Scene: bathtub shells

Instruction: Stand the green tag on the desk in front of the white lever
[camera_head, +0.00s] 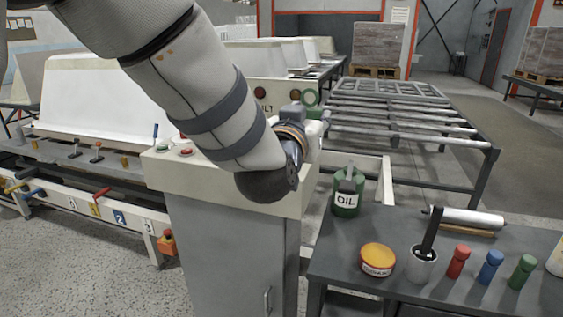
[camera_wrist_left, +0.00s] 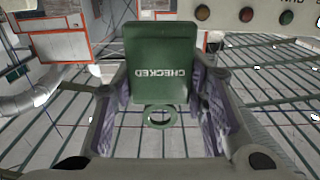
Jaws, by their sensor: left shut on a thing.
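The green tag is a flat plate lettered CHECKED with a ring at one end; it fills the middle of the left wrist view (camera_wrist_left: 162,60). In the head view the left gripper (camera_head: 312,118) is above the far right part of the pale control desk (camera_head: 225,185), partly hidden by my arm. I cannot make out the white lever for sure; my arm covers much of the desk top. My right gripper is not in view.
A red button (camera_head: 186,152) sits on the desk's left. An upright panel with round lamps (camera_head: 265,93) stands behind the gripper. At the right, a dark table (camera_head: 345,255) bears a green oil can (camera_head: 347,195), a yellow tin (camera_head: 377,260) and several coloured bottles.

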